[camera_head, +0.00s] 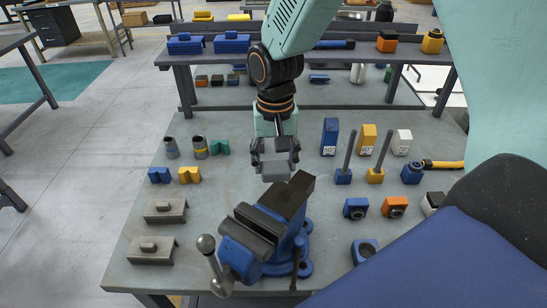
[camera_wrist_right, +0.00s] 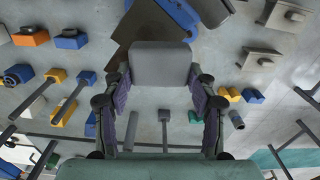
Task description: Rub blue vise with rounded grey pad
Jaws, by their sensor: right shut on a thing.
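The blue vise (camera_head: 290,198) stands on the grey table, with dark jaws and a ball-ended handle toward the front. In the right wrist view its blue body (camera_wrist_right: 180,12) shows at the top, beside a dark brown part. My right gripper (camera_head: 275,163) points down just behind the vise and is shut on the rounded grey pad (camera_head: 275,172). The pad (camera_wrist_right: 160,64) shows between both fingers in the right wrist view and hides part of the vise. I cannot tell whether pad and vise touch. My left gripper is not in view.
Two grey metal blocks (camera_head: 164,210) lie left of the vise. Blue and yellow V-blocks (camera_head: 160,175) and grey cylinders (camera_head: 171,147) stand at the back left. Upright-handled tools (camera_head: 344,172) and coloured boxes (camera_head: 329,136) stand at the right. A shelf (camera_head: 310,98) rises behind.

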